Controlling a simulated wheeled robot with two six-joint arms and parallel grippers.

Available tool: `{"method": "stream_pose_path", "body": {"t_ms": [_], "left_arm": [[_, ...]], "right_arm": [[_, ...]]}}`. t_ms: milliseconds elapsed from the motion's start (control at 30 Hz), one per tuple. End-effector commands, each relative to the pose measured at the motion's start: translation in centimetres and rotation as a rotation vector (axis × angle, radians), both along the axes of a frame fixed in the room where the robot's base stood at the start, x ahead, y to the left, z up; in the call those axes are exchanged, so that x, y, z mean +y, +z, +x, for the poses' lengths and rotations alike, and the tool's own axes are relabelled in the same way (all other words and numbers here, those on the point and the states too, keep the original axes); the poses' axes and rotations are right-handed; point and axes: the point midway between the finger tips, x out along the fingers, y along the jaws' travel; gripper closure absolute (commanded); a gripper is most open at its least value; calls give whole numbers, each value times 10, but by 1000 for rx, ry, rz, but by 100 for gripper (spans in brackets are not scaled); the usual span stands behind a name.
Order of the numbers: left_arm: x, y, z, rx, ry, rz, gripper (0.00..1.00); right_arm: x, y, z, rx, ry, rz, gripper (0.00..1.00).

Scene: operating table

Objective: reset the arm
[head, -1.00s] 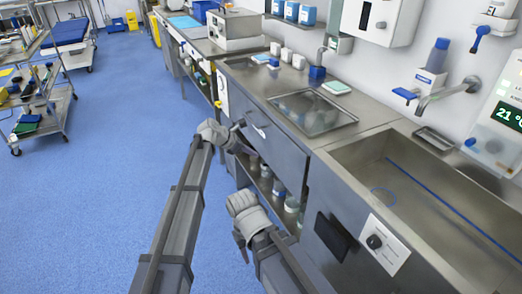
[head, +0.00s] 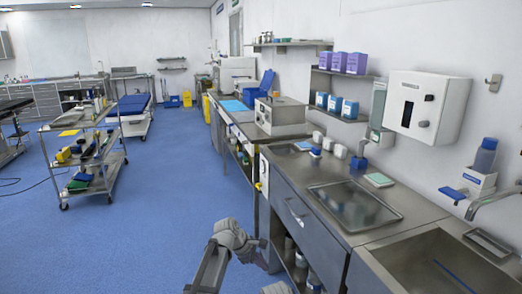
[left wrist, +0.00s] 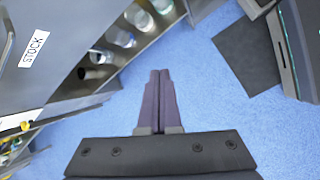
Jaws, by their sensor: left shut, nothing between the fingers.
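My left gripper (head: 262,243) is low in the head view, beside the open lower shelf of the steel counter. In the left wrist view its two dark fingers (left wrist: 160,74) lie together over the blue floor, with nothing between them. A small grey part of my right arm (head: 275,288) shows at the bottom edge of the head view. Its gripper is out of the picture.
The steel counter (head: 295,166) with a sink (head: 425,258) runs along the right wall. Bottles (left wrist: 119,36) stand on its lower shelf, close to my left gripper. A loaded trolley (head: 118,160) stands at left. The blue floor (head: 150,235) between is clear.

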Motion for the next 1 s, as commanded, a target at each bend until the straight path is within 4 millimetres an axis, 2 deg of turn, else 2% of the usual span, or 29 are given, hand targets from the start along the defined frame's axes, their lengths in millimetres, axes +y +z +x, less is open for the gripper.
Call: {"method": "stream_pose_path", "body": {"t_ms": [33, 400, 700, 800, 867, 1000], "left_arm": [[16, -5, -26, -39, -79, 58, 100], [117, -28, -147, -217, -743, 444, 100], [168, -33, -215, -230, -1145, 598, 100], [181, -34, -235, -223, -1260, 630, 100], [163, -34, -233, -221, -1297, 623, 100], [136, -34, -244, -209, -1378, 622, 100]], "right_arm": [[0, 0, 0, 0, 0, 0, 48], [0, 0, 0, 0, 0, 0, 48], [0, 0, 0, 0, 0, 0, 48], [0, 0, 0, 0, 0, 0, 48], [0, 0, 0, 0, 0, 0, 48], [0, 0, 0, 0, 0, 0, 48]]}}
